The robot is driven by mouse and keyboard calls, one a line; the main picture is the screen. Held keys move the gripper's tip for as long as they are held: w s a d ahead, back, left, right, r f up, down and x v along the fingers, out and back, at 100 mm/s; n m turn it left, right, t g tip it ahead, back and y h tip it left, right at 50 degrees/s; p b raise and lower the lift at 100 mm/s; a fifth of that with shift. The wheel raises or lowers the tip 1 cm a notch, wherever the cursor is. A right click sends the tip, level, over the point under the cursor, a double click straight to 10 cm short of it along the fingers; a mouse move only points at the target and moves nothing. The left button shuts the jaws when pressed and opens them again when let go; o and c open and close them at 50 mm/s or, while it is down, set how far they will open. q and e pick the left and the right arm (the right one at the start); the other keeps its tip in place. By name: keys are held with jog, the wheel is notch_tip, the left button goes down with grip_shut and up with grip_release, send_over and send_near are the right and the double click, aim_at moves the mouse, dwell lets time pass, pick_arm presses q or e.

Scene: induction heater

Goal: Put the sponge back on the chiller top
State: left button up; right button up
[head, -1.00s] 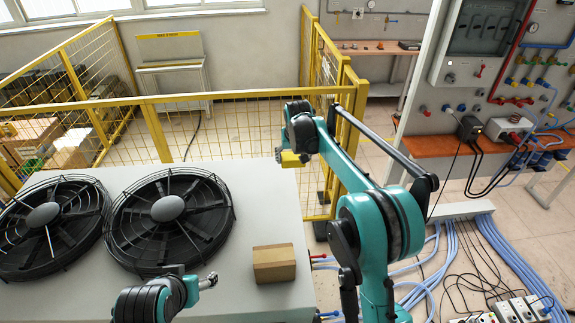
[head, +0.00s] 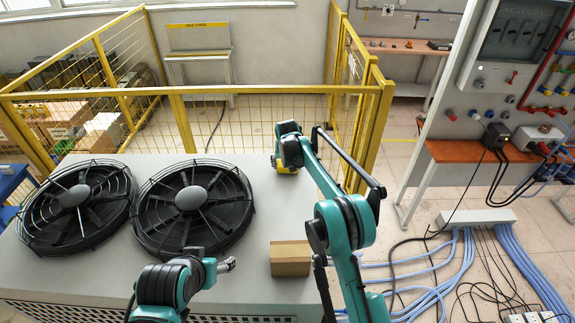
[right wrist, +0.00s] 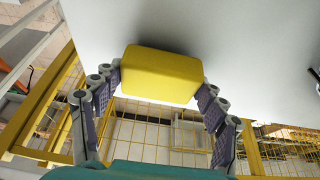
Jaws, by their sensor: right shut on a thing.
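The yellow sponge (head: 288,168) is at the back right corner of the pale grey chiller top (head: 255,235). My right gripper (right wrist: 162,82) is shut on the sponge, with a finger on each side of it in the right wrist view. The sponge is very close to the chiller surface; I cannot tell whether it touches. In the head view my right wrist partly hides it. My left gripper (head: 228,265) is above the front of the chiller top, away from the sponge; its fingers are too small to read.
A brown box (head: 290,258) sits on the chiller top at the front right. Two black fans (head: 193,208) fill the left and middle. A yellow fence (head: 230,92) stands behind the chiller. Blue hoses (head: 430,285) and cables lie on the floor at right.

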jog(key=shift+f, duration=0.4)
jog(key=shift+f, duration=0.1)
jog(key=o, duration=1.1)
